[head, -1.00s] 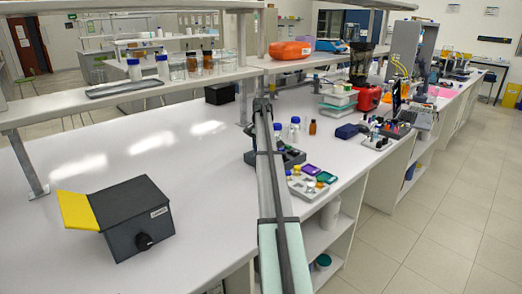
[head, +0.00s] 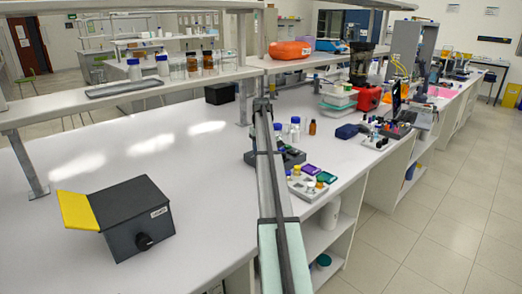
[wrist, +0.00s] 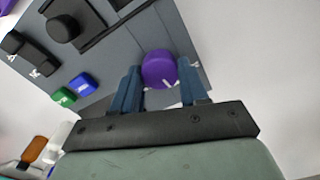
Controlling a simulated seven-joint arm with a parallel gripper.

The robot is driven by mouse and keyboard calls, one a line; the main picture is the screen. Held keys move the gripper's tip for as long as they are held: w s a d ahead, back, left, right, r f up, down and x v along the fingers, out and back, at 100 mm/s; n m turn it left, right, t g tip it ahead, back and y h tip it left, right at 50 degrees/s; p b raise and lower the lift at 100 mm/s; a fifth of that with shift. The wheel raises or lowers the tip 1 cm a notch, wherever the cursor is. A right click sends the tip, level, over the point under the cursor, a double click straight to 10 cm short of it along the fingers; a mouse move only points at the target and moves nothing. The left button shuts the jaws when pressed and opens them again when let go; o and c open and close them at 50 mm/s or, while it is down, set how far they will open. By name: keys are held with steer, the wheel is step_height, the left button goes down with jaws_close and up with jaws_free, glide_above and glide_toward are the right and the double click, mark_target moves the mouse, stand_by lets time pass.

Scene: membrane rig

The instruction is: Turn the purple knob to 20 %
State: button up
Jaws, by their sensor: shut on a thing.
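The purple knob (wrist: 158,66) is round, with a white pointer mark on its lower right side in the wrist view. It sits on a grey panel (wrist: 118,48). My gripper (wrist: 158,70) has one blue finger on each side of the knob and is shut on it. A small white mark shows on the panel right of the knob. The scale and the percentage cannot be read. In the head view my arm hides the knob and my gripper; part of a dark rig (head: 293,157) shows beside the arm.
The panel also bears a green button (wrist: 63,97), a blue button (wrist: 83,84) and a black knob (wrist: 63,28). A black box with a yellow flap (head: 77,210) stands at left.

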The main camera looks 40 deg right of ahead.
steer(key=n, duration=0.4)
steer(key=shift+n, duration=2.2)
steer(key=o, duration=1.1)
steer(key=shift+c, duration=0.2)
steer(key=shift+r, duration=0.15)
step_height(320, 180, up, 14)
steer(key=shift+f, duration=0.2)
